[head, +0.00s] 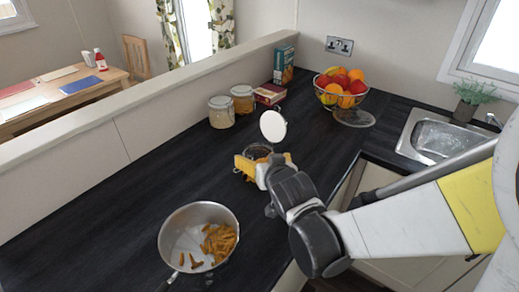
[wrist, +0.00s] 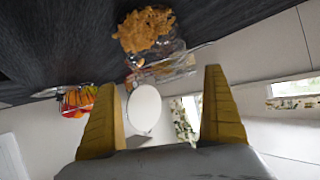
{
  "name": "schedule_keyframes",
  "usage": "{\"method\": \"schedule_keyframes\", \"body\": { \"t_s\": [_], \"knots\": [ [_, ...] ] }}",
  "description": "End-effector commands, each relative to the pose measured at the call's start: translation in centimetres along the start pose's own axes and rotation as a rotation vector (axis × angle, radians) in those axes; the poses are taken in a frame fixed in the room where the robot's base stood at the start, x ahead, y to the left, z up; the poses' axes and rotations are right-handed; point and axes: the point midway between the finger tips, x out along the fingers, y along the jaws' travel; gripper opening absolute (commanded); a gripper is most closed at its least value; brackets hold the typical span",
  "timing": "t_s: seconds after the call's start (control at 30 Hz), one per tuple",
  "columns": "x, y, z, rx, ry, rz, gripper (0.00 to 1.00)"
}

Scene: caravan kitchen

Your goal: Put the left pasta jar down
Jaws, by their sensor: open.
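A clear glass pasta jar (wrist: 160,65) with its round white lid (head: 273,125) swung open shows just beyond my fingers in the wrist view. Orange-brown pasta (wrist: 145,30) sits at its base end. In the head view the jar's dark round mouth (head: 257,151) shows at my gripper, its lower part mostly hidden. The jar appears to stand upright on the dark worktop. My gripper (wrist: 160,85) has its yellow fingers spread wide, with a gap to the jar on both sides. I cannot tell whether either finger touches it.
Two closed jars (head: 221,113) stand by the low wall. A pan (head: 182,218) holding pasta stands in front. Worktop left of my gripper is clear.

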Motion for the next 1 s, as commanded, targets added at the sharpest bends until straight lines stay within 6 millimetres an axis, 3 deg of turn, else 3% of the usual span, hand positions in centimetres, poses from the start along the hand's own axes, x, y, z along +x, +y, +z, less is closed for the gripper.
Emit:
{"method": "schedule_keyframes", "body": {
  "t_s": [0.03, 0.2, 0.43, 0.57, 0.67, 0.8, 1.0],
  "knots": [
    [-1.5, -0.1, -0.3, -0.001, 0.0, -0.001, 0.99],
    [-4.8, 0.0, -0.2, 0.0, 0.0, -0.001, 0.99],
    [-7.0, 0.5, -0.1, -0.001, -0.01, 0.011, 0.99],
    [-8.7, 3.3, -0.2, 0.001, -0.071, 0.065, 0.99],
    [-11.4, 6.5, 0.1, 0.003, -0.16, 0.125, 0.99],
    [-16.4, 10.2, 1.4, 0.013, -0.3, 0.183, 0.99],
    [-22.5, 12.2, 3.6, 0.026, -0.445, 0.202, 0.99]
  ]
}}
